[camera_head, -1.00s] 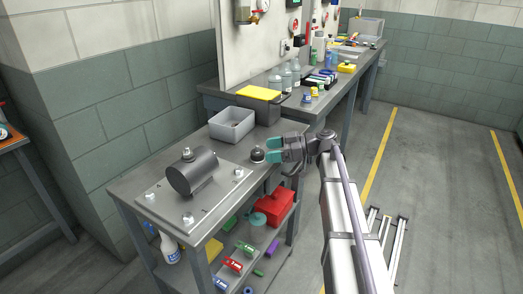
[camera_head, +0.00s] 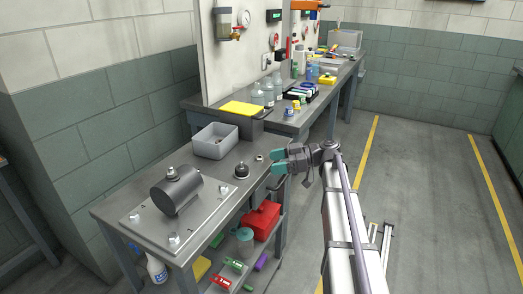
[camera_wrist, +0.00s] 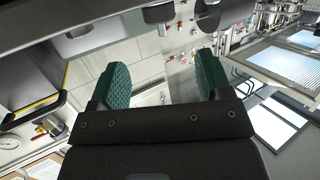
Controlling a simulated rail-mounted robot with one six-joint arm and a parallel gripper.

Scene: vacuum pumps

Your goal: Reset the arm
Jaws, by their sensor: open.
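My gripper (camera_head: 281,161) is open, with its two teal fingers pointing left, just right of the near workbench's right edge. Its fingers also show in the wrist view (camera_wrist: 160,85), spread apart with nothing between them. A small dark round part (camera_head: 241,171) stands on the workbench (camera_head: 214,187), left of my gripper and apart from it. A dark cylindrical pump body (camera_head: 176,190) lies on a metal plate (camera_head: 199,222) on the same bench.
A grey bin (camera_head: 214,144) stands at the bench's back, beside a black box with a yellow lid (camera_head: 240,108). A second bench with bottles (camera_head: 257,95) runs behind. A red case (camera_head: 260,219) sits on the lower shelf. The floor right of my arm is mostly clear.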

